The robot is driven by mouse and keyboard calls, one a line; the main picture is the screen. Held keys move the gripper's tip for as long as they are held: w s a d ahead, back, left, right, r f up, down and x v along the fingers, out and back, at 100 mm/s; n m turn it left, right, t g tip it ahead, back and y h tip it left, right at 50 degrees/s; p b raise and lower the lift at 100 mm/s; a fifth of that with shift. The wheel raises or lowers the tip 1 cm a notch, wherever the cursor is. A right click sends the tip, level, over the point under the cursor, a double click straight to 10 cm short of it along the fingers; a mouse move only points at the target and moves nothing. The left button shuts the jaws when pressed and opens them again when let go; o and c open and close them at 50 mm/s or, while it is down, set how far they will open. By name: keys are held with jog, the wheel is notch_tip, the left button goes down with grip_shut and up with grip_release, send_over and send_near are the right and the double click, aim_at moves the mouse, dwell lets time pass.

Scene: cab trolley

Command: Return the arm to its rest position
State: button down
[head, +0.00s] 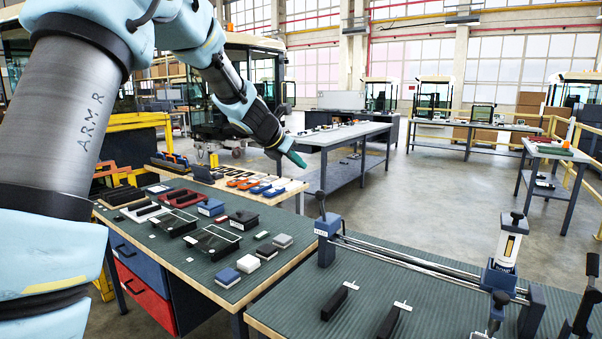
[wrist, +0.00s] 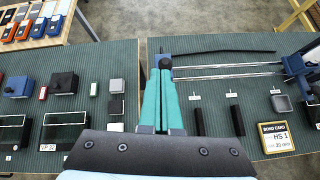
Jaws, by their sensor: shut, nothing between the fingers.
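My gripper (head: 296,159) hangs in the air in the head view, above the gap behind the near benches, with nothing near its tips. Its green fingers are together and empty. My arm reaches in from the left side of the head view, bends at the top and slopes down to the gripper.
A green-topped bench (head: 180,252) carries boxes, trays and handles. A second bench (head: 365,315) holds a rail fixture (head: 420,265) with a tall dispenser (head: 508,243) and black bars. A grey table (head: 345,135) stands farther back. Open floor (head: 440,190) lies to the right.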

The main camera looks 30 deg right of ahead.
jog(key=shift+a+r, duration=0.1)
jog(key=shift+r, duration=0.15)
dwell(0.3)
jog(key=s+a+f+m+y, duration=0.2)
jog(key=a+f+m, duration=0.15)
jog(key=a, duration=0.45)
jog(key=s+a+f+m+y, duration=0.1)
jog(key=s+a+f+m, duration=0.1)
jog(key=a+m, duration=0.35)
jog(key=s+a+f+m+y, duration=0.2)
jog(key=a+f, duration=0.1)
jog(key=a, duration=0.6)
jog(key=s+a+f+m+g+y, duration=0.1)
jog(key=s+a+f+m+y, duration=0.1)
jog(key=s+a+m, duration=0.4)
jog(key=s+a+f+m+g+y, duration=0.1)
jog(key=s+a+f+m, duration=0.3)
jog(key=s+a, duration=0.5)
jog(key=a+m+y, duration=0.1)
jog(key=a, duration=0.4)
jog(key=shift+f+m+g, duration=0.3)
jog(key=shift+m+g, duration=0.1)
